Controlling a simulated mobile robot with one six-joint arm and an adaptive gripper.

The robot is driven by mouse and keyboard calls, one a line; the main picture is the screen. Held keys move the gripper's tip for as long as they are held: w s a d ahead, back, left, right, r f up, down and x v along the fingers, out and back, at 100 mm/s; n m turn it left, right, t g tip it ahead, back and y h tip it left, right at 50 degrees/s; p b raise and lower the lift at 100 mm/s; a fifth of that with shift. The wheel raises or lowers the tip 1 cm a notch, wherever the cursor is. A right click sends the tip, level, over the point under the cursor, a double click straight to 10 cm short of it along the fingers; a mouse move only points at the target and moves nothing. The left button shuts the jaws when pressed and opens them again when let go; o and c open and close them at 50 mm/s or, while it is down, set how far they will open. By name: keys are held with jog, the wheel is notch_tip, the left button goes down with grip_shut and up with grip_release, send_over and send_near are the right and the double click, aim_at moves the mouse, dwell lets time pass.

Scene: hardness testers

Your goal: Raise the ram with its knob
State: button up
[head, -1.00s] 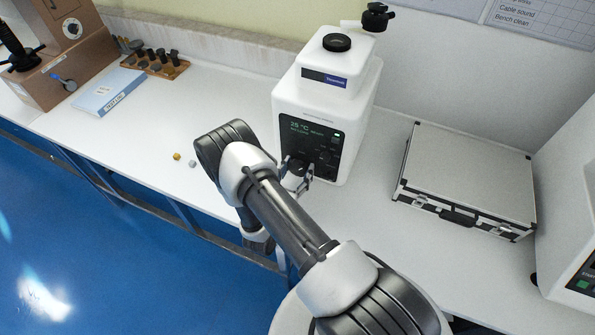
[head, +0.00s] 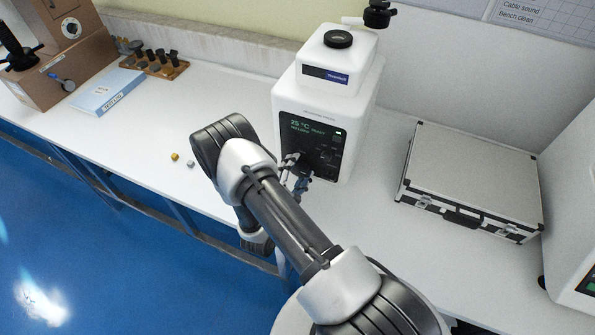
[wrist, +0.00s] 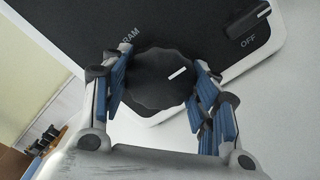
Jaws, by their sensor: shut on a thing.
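The ram knob (wrist: 158,80) is a black scalloped dial with a white index line, just under the word RAM in the wrist view. My gripper (wrist: 160,88) has its blue-padded fingers on both sides of the knob and is shut on it. In the head view my gripper (head: 297,178) is at the lower front panel of the white tester (head: 300,102). The tester's dark panel (head: 318,140) shows 25 °C in green. The knob is mostly hidden by my gripper there. The ram itself cannot be made out.
A second knob marked OFF (wrist: 236,33) sits beside the ram knob. A silver case (head: 472,180) lies to the right of the tester. A blue-white box (head: 107,92), a rack of dark parts (head: 160,65) and two small pieces (head: 183,160) are at left.

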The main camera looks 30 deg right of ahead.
jog(key=m+b, duration=0.1)
jog(key=m, duration=0.4)
jog(key=shift+m+b, duration=0.3)
jog(key=shift+b, duration=0.1)
jog(key=m+b, duration=0.2)
jog(key=m, duration=0.2)
jog(key=shift+m, duration=0.3)
jog(key=m+b, duration=0.2)
jog(key=m, duration=0.2)
jog(key=shift+m, duration=0.3)
jog(key=shift+r+m+b, duration=0.1)
jog(key=shift+m+b, duration=0.45)
jog(key=shift+m, duration=1.65)
jog(key=o, duration=1.1)
jog(key=shift+c, duration=0.2)
